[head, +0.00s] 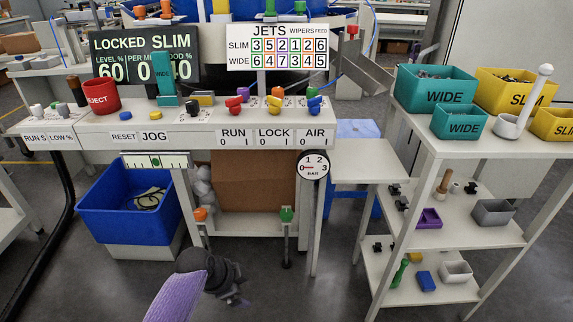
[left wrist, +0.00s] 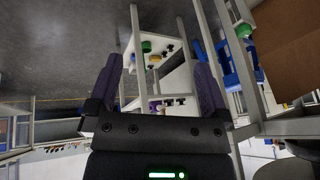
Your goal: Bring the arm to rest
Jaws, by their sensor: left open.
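My left arm, with its purple link (head: 178,298), comes in at the bottom of the head view, left of centre. My left gripper (head: 240,292) is low over the floor, in front of the console and well apart from it. In the left wrist view my left gripper (left wrist: 157,82) shows two dark fingers spread apart, with nothing held between them. The white shelf unit (left wrist: 155,45) shows beyond the fingers, at a distance. My right gripper is in neither view.
The control console (head: 180,125) with knobs stands ahead. A blue bin (head: 110,215) is under its left side. The shelf rack (head: 450,222) on the right carries teal bins (head: 435,85) and yellow bins (head: 510,92). The grey floor (head: 300,295) around my gripper is clear.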

